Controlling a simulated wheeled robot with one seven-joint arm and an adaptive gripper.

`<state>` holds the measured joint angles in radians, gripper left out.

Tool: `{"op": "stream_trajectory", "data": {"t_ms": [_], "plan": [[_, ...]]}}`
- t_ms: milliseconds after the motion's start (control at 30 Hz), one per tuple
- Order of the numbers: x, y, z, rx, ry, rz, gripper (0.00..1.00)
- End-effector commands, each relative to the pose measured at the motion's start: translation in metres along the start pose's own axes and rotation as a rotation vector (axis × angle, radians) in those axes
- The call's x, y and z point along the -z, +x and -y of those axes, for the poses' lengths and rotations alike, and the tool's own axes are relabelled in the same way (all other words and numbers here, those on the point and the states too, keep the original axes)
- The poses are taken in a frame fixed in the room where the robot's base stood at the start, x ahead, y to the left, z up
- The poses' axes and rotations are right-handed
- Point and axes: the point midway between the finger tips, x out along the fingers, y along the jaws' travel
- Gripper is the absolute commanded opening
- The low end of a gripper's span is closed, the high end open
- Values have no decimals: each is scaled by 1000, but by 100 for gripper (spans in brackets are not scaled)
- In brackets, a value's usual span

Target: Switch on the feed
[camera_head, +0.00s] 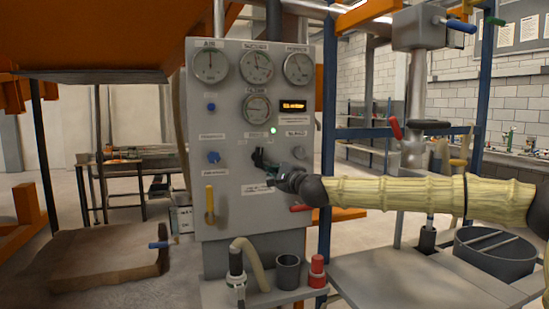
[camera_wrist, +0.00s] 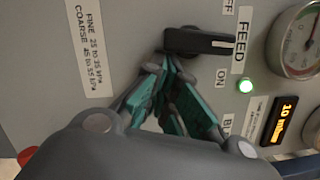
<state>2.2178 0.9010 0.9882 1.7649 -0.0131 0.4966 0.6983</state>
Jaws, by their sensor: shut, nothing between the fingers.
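The feed switch is a black knob (camera_wrist: 200,43) on the grey control panel. Its white-tipped pointer faces the FEED label (camera_wrist: 241,40) and lies between the OFF mark (camera_wrist: 228,6) and the ON mark (camera_wrist: 221,77). The knob also shows in the head view (camera_head: 258,156), just above my gripper. A green lamp (camera_wrist: 246,86) beside the label is lit; it shows in the head view too (camera_head: 273,130). My gripper (camera_wrist: 166,62) is shut and empty, its fingertips at the knob's ON side; I cannot tell if they touch it.
The grey panel (camera_head: 228,120) carries gauges, a lit amber display (camera_head: 293,105), blue knobs (camera_head: 213,157) and a yellow lever (camera_head: 210,203). A hose (camera_head: 250,255) and a red-capped item (camera_head: 317,270) stand on the ledge below.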

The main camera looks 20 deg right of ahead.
Motion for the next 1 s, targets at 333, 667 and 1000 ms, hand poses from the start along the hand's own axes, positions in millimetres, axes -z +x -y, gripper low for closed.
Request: {"op": "stream_trajectory", "data": {"t_ms": [333, 667, 1000], "plan": [[-1, 0, -1, 6, 21, 2, 0], [-2, 0, -2, 11, 43, 1, 0], [-2, 0, -3, 17, 64, 1, 0]]}}
